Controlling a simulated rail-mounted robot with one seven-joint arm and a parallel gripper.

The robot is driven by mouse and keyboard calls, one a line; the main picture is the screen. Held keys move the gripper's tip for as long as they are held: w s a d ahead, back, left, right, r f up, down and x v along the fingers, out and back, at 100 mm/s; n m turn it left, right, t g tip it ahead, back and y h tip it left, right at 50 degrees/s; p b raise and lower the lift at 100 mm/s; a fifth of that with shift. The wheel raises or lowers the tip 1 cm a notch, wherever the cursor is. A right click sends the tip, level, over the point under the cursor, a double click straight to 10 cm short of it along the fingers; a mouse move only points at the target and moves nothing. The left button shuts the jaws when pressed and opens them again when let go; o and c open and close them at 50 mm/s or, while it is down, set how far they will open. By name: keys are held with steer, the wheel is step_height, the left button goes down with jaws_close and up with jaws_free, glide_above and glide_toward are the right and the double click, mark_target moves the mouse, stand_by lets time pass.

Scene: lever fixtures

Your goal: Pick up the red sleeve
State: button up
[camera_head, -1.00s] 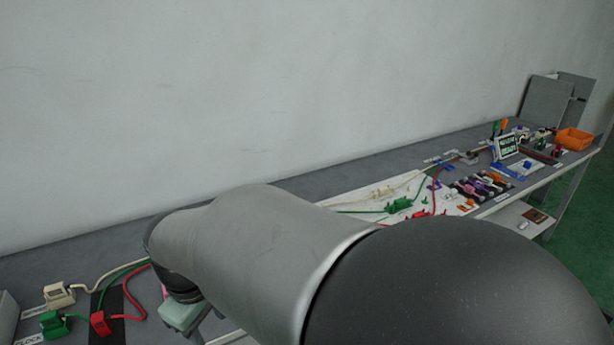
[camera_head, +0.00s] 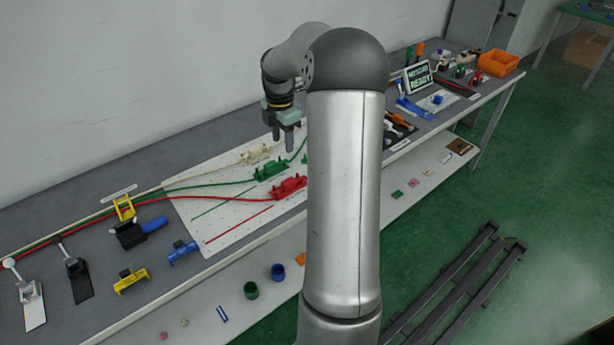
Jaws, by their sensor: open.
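My gripper (camera_head: 284,143) hangs fingers down over the white board (camera_head: 222,187) on the bench. It is open, with nothing seen between its fingers. No part can be made out for certain as the red sleeve. A red clamp-like fixture (camera_head: 288,187) sits on the board below my gripper, on a red cable. My upright arm link hides the bench and shelf just right of it. On the lower shelf stand a green cup-like ring (camera_head: 251,290) and a blue one (camera_head: 278,272). An orange piece (camera_head: 300,259) beside them is partly hidden by my arm.
Green (camera_head: 269,169) and cream (camera_head: 254,153) fixtures share the board. Lever fixtures (camera_head: 75,265), a yellow clamp (camera_head: 131,281) and blue parts (camera_head: 182,252) lie at left. A screen (camera_head: 418,78) and orange bin (camera_head: 497,63) stand at far right. A dark rack (camera_head: 455,285) lies on the floor.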

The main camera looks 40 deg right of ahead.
steer(key=p, duration=0.2)
glide_above(286, 182)
steer(key=f, duration=1)
steer(key=shift+a+f, duration=0.1)
steer(key=shift+a, duration=0.3)
steer(key=shift+d+f+p, duration=0.2)
steer(key=shift+f+p, duration=0.15)
steer(key=shift+f, duration=1.3)
steer(key=shift+d+f+p, duration=0.15)
steer(key=shift+f+p, duration=0.15)
steer(key=shift+f, duration=1.3)
jaws_close()
